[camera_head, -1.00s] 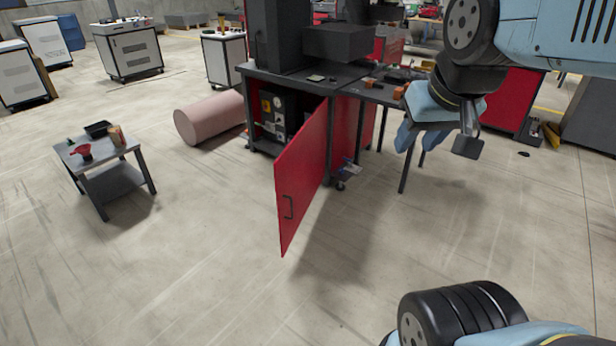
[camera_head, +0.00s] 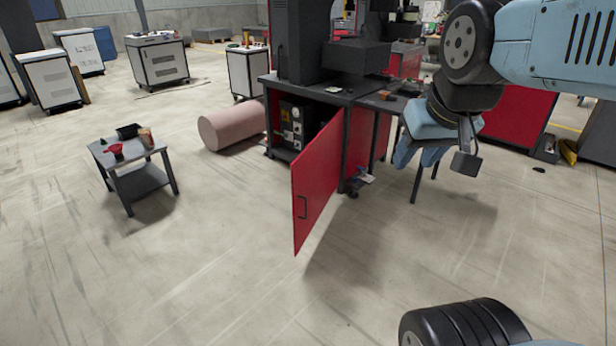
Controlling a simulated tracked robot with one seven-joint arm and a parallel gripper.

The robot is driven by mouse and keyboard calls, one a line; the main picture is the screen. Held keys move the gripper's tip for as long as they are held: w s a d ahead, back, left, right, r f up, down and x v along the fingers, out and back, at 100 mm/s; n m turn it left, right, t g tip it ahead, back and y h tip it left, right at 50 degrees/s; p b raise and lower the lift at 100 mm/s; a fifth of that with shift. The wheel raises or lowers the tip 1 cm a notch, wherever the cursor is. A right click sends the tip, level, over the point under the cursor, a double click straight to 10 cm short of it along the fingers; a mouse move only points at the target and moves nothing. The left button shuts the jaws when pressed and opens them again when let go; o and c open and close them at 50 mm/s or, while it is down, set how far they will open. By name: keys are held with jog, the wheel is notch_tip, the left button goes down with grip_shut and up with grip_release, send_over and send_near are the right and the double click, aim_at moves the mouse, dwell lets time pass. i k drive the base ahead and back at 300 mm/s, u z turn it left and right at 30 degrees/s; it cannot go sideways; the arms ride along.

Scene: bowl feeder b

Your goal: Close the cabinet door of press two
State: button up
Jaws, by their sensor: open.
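The red cabinet door (camera_head: 318,185) of the dark press (camera_head: 305,45) stands wide open, swung out toward me. Its black handle (camera_head: 302,207) is near the door's free edge. The open cabinet (camera_head: 291,122) shows dark equipment with dials inside. My gripper (camera_head: 425,152) is open and empty, held in the air to the right of the door and clear of it. It shows in front of the side table next to the press. Whether this press is number two I cannot tell, as no label is readable.
A small grey table (camera_head: 140,182) with a red funnel and containers stands at the left. A pink cylinder (camera_head: 232,127) lies on the floor left of the press. A dark side table (camera_head: 392,102) adjoins the press. The floor before the door is clear.

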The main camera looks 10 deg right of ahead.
aim_at(314, 173)
jog(key=u, duration=0.2)
jog(key=i, duration=1.45)
jog(key=z, duration=0.35)
